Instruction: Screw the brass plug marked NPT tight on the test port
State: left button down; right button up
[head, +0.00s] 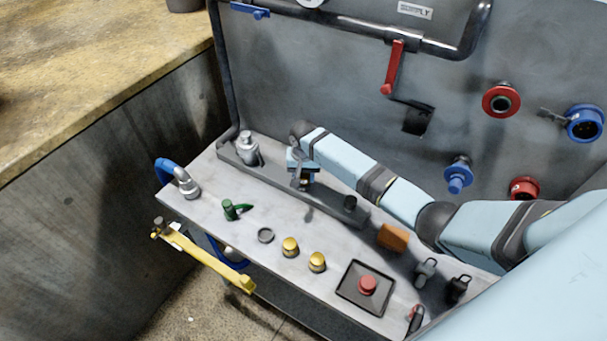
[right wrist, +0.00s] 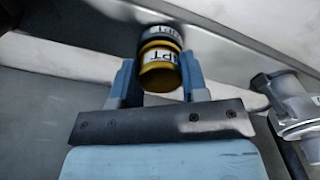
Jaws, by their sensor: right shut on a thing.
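My right gripper (head: 302,180) is over the raised grey rail on the panel, and its arm comes in from the right. In the right wrist view, my right gripper (right wrist: 158,82) is shut on a yellow brass plug (right wrist: 158,72) with a white label, partly readable as NPT. Directly beyond the plug, and in line with it, is a dark round fitting (right wrist: 160,36) with a similar label, which looks like the test port. Plug and port appear to meet; I cannot tell how far the thread is engaged. In the head view the gripper hides both. My left gripper is not in view.
Two yellow plugs (head: 290,247) (head: 317,262) stand in front, beside a grey ring (head: 265,235). An orange block (head: 393,237) and red button (head: 367,285) are at right.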

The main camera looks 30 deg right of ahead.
jog(key=m, duration=0.5)
jog(key=o, duration=1)
jog(key=shift+o, duration=0.2)
jog(key=shift+c, duration=0.5)
